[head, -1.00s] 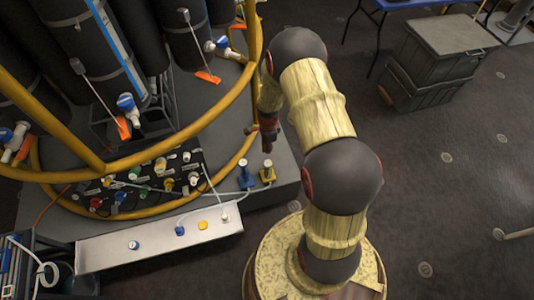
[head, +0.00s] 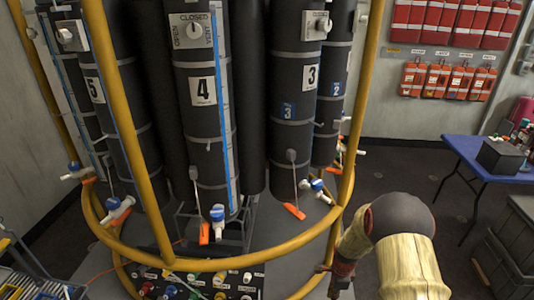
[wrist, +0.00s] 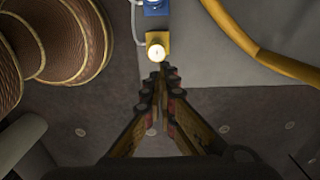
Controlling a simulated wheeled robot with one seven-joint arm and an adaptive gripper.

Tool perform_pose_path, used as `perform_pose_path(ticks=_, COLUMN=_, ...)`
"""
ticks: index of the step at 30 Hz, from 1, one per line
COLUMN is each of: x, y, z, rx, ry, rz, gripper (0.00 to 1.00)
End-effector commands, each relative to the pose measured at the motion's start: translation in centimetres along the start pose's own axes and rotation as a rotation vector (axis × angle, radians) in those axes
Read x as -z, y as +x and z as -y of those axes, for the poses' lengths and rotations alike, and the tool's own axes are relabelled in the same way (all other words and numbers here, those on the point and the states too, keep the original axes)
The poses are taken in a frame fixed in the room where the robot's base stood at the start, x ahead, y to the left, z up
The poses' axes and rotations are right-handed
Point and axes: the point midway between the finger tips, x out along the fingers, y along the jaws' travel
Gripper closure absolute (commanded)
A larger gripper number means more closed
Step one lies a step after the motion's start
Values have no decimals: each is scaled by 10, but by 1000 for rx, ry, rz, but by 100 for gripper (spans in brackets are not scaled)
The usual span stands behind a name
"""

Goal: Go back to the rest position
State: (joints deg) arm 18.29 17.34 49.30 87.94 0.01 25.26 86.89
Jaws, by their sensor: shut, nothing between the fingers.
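My gripper (wrist: 160,75) points down in the wrist view, with its fingers together and nothing between them. Just beyond its tips in that picture is a yellow fitting (wrist: 157,48) with a pale round top on a grey platform. I see no contact with it. A blue fitting (wrist: 155,5) stands behind the yellow one. In the head view my gripper (head: 340,278) hangs low at the right of the round frame, and its tips are near or past the bottom edge.
Yellow rails (head: 345,120) circle several tall black cylinders (head: 205,130), with orange-handled valves (head: 204,233) at their feet. A small panel (head: 235,275) holds coloured knobs. A blue table (head: 490,165) and a grey crate (head: 505,250) stand at the right. Red canisters (head: 425,80) hang on the wall.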

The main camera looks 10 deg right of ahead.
Motion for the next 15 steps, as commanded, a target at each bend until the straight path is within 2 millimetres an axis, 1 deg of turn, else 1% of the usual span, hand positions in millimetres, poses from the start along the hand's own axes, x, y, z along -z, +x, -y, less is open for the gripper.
perform_pose_path(ticks=2, x=0, y=0, z=-1, rx=-3, ry=-44, rz=0, gripper=100)
perform_pose_path(ticks=5, x=0, y=0, z=-7, rx=-26, ry=-162, rz=4, gripper=100)
perform_pose_path(ticks=8, x=-2, y=4, z=-36, rx=-93, ry=-327, rz=21, gripper=100)
perform_pose_path(ticks=9, x=-3, y=3, z=-49, rx=-122, ry=-396, rz=31, gripper=100)
perform_pose_path(ticks=10, x=-3, y=0, z=-57, rx=-139, ry=-447, rz=40, gripper=100)
perform_pose_path(ticks=11, x=-3, y=-5, z=-63, rx=-152, ry=-497, rz=48, gripper=100)
perform_pose_path(ticks=13, x=-5, y=-24, z=-75, rx=-171, ry=-617, rz=65, gripper=100)
perform_pose_path(ticks=14, x=-6, y=-35, z=-80, rx=-175, ry=-671, rz=71, gripper=100)
perform_pose_path(ticks=15, x=-8, y=-51, z=-85, rx=-178, ry=-745, rz=79, gripper=100)
